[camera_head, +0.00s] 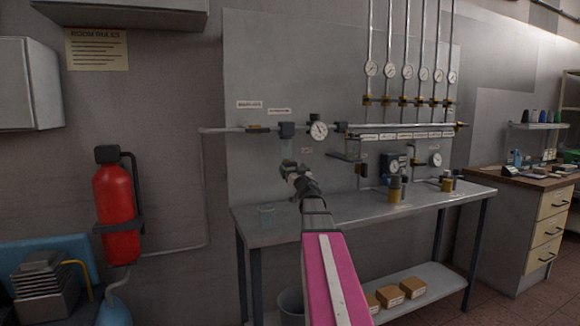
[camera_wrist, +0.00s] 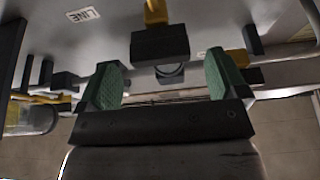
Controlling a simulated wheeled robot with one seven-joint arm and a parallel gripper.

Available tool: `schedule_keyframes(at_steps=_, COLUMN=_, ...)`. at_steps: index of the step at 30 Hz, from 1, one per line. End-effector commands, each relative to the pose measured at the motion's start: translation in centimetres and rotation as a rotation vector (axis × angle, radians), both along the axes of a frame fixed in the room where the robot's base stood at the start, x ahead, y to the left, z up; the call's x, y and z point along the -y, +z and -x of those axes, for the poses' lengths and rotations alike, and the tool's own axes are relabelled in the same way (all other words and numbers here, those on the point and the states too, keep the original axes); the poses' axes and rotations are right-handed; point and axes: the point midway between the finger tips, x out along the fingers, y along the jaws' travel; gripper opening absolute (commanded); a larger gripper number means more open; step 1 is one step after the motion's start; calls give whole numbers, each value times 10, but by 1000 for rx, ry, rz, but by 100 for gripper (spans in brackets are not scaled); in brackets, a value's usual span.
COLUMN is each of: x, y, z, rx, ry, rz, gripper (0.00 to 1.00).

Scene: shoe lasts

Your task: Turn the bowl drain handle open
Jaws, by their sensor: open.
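My gripper (camera_head: 290,172) is in front of the wall panel, just below a dark block (camera_head: 287,130) on the horizontal pipe. In the wrist view its green-padded fingers (camera_wrist: 160,88) are apart with nothing clamped between them. A dark block (camera_wrist: 160,46) with a yellow part above it lies just ahead of the fingers. A grey round end (camera_wrist: 170,72) shows below that block, between the fingertips. I cannot clearly make out the bowl drain handle; in the head view my gripper and arm cover the area under the block.
A round gauge (camera_head: 319,130) sits right of the block on the pipe. In the wrist view a clear bowl (camera_wrist: 30,120) is at left. A red cylinder (camera_head: 117,212) hangs at left.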

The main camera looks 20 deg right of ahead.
Motion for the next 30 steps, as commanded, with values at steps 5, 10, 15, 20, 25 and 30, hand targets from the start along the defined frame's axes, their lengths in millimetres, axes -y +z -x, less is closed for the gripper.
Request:
schedule_keyframes(at_steps=5, x=-1, y=10, z=-28, rx=0, ry=1, rz=0, gripper=92)
schedule_keyframes(at_steps=10, x=-1, y=14, z=-34, rx=0, ry=0, rz=0, gripper=92)
schedule_keyframes(at_steps=15, x=-1, y=14, z=-34, rx=0, ry=0, rz=0, gripper=92)
schedule_keyframes(at_steps=20, x=-1, y=14, z=-34, rx=0, ry=0, rz=0, gripper=52)
schedule_keyframes(at_steps=25, x=-1, y=14, z=-33, rx=0, ry=0, rz=1, gripper=42)
schedule_keyframes(at_steps=30, x=-1, y=14, z=-34, rx=1, ry=0, rz=23, gripper=42)
